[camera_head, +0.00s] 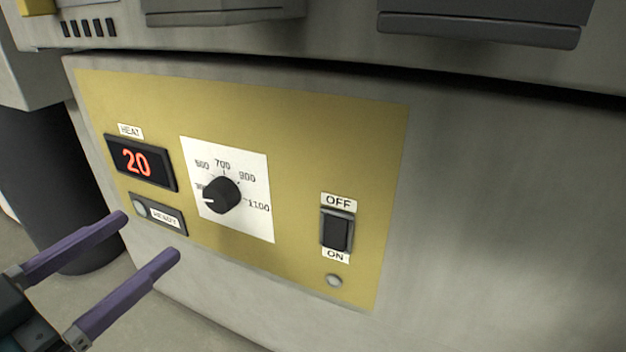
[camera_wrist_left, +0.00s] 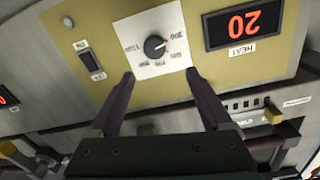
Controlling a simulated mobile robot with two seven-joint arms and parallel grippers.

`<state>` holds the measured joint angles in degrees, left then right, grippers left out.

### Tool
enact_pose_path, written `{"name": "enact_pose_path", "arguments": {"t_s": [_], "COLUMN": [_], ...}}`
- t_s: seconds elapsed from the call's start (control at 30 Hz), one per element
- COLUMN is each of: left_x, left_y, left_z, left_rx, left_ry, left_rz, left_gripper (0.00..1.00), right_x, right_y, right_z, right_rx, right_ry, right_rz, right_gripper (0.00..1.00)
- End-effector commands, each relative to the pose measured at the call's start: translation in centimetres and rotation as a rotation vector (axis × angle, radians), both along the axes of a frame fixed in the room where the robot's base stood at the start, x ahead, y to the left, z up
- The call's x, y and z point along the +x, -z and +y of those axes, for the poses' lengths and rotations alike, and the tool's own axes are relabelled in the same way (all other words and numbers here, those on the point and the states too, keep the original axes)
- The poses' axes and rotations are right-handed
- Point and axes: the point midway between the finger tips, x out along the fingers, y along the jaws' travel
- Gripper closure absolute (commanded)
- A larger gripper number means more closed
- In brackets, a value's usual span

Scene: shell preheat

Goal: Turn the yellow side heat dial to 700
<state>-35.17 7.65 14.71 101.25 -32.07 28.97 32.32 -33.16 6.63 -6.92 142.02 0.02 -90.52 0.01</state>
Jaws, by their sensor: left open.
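The black heat dial (camera_head: 221,195) sits on a white scale plate (camera_head: 252,217) on the yellow panel (camera_head: 300,130). Its white pointer line faces left, at the lowest mark, which is partly covered by the knob. The 700 mark is at the top of the scale. The HEAT display (camera_head: 141,161) reads 20. My left gripper (camera_head: 151,236) is open and empty, in front of and lower left of the dial, apart from it. In the left wrist view, the dial (camera_wrist_left: 155,46) shows upside down, beyond and between the two purple fingers (camera_wrist_left: 161,74). My right gripper is not in view.
A READY lamp (camera_head: 139,208) is below the display and looks unlit. An OFF/ON rocker switch (camera_head: 337,231) is right of the dial, with a small round button or lamp (camera_head: 334,281) under it. A ledge with dark boxes (camera_head: 480,25) overhangs the panel.

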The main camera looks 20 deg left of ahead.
Motion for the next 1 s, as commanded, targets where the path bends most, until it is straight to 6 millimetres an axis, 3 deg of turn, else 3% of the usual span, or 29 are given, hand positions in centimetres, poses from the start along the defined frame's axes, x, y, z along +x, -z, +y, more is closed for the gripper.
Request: {"name": "enact_pose_path", "arguments": {"t_s": [0.03,0.23,0.7,1.0], "left_x": [-0.1,0.8,8.7,9.6], "left_y": [1.3,1.2,1.2,1.2], "left_z": [-0.1,-0.4,-1.6,-1.7], "left_rx": [-0.002,-0.003,-0.003,-0.004], "left_ry": [0.01,0.025,0.023,0.022], "left_rz": [-0.005,-0.016,-0.014,-0.011], "left_gripper": [0.17,0.17,0.17,0.17], "right_x": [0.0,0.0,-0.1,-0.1], "right_y": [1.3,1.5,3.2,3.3], "right_z": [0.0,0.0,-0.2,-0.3], "right_rx": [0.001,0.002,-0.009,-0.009], "right_ry": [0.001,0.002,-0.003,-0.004], "right_rz": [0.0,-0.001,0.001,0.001], "right_gripper": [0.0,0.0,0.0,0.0]}}
